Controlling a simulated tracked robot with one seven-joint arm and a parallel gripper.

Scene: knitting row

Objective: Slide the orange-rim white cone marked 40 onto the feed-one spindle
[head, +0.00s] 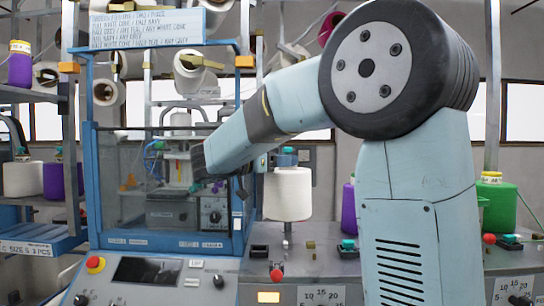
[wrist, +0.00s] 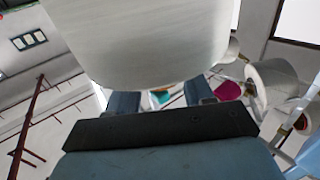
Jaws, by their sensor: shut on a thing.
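A large white cone (wrist: 155,40) fills the top middle of the wrist view, close to the camera. My gripper (wrist: 163,99) is shut on it, with the two blue fingers running up to its lower edge. The fingertips' contact is hidden behind the cone. No orange rim or number 40 shows on the visible side. In the head view my arm reaches left, and its dark wrist end (head: 200,160) is in front of the blue-framed machine. I cannot clearly make out the held cone or the feed-one spindle there.
A white cone (head: 288,195) with a teal top stands right of the blue-framed enclosure (head: 85,160). A green cone (head: 496,205) stands at right. Purple cones (head: 20,68) and others sit on the left shelves. A control panel with a red button (head: 95,264) lies in front.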

